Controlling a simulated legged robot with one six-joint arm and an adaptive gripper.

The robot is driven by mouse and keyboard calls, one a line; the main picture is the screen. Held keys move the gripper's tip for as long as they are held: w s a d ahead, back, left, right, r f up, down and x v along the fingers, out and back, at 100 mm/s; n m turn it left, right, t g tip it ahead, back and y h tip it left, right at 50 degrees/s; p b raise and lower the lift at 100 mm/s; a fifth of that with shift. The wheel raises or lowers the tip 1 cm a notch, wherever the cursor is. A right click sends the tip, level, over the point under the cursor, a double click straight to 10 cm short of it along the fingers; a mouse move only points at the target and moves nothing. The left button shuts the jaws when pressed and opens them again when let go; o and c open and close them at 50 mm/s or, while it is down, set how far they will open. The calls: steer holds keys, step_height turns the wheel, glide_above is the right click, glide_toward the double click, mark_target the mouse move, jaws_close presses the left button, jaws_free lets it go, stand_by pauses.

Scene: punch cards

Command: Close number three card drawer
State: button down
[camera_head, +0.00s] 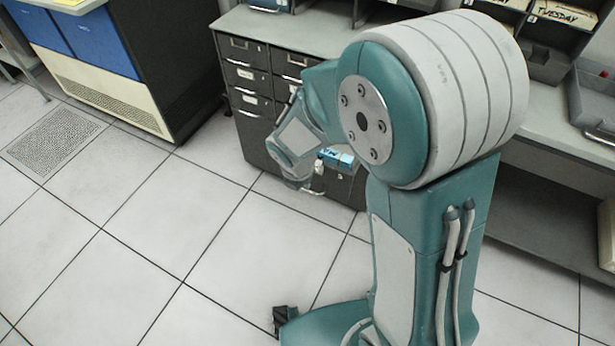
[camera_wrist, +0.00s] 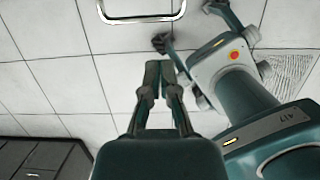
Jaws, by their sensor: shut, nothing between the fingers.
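The dark grey drawer cabinet (camera_head: 257,103) stands beyond my arm in the head view, with pale label holders and handles on its fronts. My arm hides much of its right column. A blue-fronted item with lettering (camera_head: 340,160) shows low in that column, beside my wrist; I cannot tell whether it sits in a pulled-out drawer. The drawer numbers are too small to read. My gripper (camera_wrist: 159,70) is shut and empty in the wrist view, pointing over floor tiles. In the head view it is low in front of the cabinet, its fingertips unclear.
A bright metal loop (camera_wrist: 141,17) crosses the top of the wrist view; I cannot tell what it belongs to. Dark drawer fronts (camera_wrist: 42,158) show at lower left there. A blue and cream machine (camera_head: 110,75) stands left of the cabinet. The tiled floor (camera_head: 150,215) is clear.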

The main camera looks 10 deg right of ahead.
mark_target(314, 180)
steer(key=w+d+f, duration=0.1)
steer(key=f, duration=0.1)
steer(key=w+d+f, duration=0.1)
steer(key=f, duration=0.1)
steer(key=w+d+f, duration=0.1)
steer(key=f, duration=0.1)
steer(key=shift+w, duration=0.1)
steer(key=shift+w+d, duration=0.25)
steer(key=shift+w, duration=0.25)
steer(key=shift+w+a, duration=0.1)
